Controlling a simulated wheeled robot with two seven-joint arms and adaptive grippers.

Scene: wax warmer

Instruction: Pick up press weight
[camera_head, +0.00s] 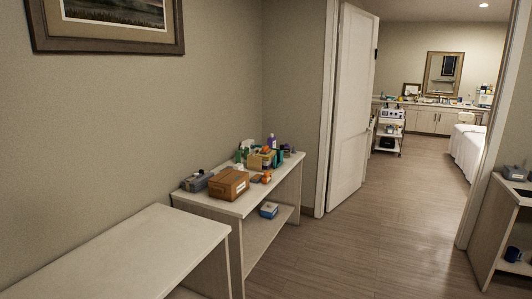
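I cannot make out a press weight for certain. The nearest cluster of objects is on a pale shelf table (252,203) against the left wall. It includes a brown box (229,184), a grey item (196,181), a small orange item (266,178), a tan box (262,160) and several bottles, which partly hide one another. Neither of my grippers is in view.
A bare pale table (112,252) stands at front left. An open white door (350,110) leads to a room with a cart (391,128) and a bed (467,151). The middle floor is clear.

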